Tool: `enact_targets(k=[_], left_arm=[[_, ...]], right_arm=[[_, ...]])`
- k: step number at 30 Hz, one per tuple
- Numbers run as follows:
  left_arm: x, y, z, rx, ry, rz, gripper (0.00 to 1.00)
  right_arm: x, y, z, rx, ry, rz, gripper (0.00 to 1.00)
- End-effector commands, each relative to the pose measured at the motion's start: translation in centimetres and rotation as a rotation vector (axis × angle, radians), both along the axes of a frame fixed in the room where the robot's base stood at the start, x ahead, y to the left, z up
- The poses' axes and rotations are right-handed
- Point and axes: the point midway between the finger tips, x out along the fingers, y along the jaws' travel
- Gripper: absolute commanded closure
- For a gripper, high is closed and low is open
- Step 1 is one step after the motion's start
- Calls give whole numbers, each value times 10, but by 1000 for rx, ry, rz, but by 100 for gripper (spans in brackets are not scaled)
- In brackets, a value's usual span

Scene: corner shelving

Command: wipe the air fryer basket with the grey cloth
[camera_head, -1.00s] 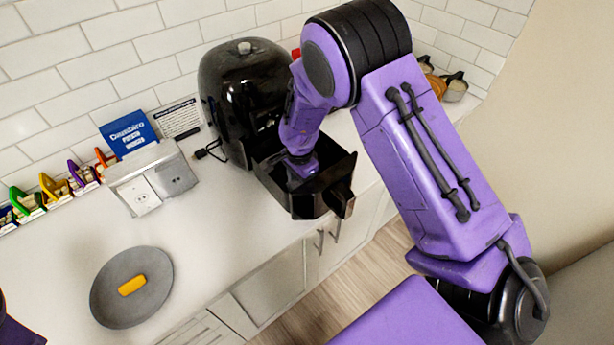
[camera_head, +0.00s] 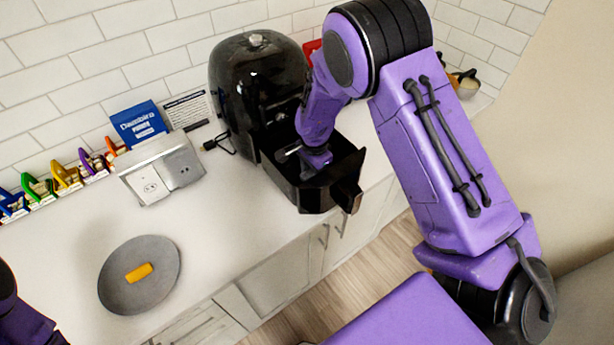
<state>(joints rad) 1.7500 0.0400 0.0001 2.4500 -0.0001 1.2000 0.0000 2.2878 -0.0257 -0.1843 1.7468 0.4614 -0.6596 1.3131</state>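The black air fryer (camera_head: 258,85) stands against the tiled wall with its basket (camera_head: 318,200) pulled out at the front. My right arm reaches down from above, and its gripper (camera_head: 304,160) is low in the open basket. The fingers are mostly hidden by the wrist and basket walls, so I cannot tell whether they are shut. A small grey piece shows at the wrist's left side; I cannot tell whether it is a finger or cloth. The grey cloth is not clearly visible. Part of my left arm shows at the lower left corner; its gripper is out of view.
A round grey plate (camera_head: 118,293) with a yellow-orange block (camera_head: 138,272) lies on the counter. A grey outlet box (camera_head: 165,170), a blue box (camera_head: 138,124) and a sign (camera_head: 187,110) stand by the wall. Several colourful holders line the left. The counter between plate and fryer is clear.

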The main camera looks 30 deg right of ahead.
Motion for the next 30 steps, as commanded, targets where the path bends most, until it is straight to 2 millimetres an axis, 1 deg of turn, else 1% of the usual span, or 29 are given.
enact_targets(k=[5,8,30], left_arm=[[0,0,0,0,0,0,12],[0,0,0,0,0,0,12],[0,0,0,0,0,0,12]], right_arm=[[0,0,0,-1,0,1,64],[1,0,5,-1,-2,1,64],[1,0,94,-1,-5,1,64]])
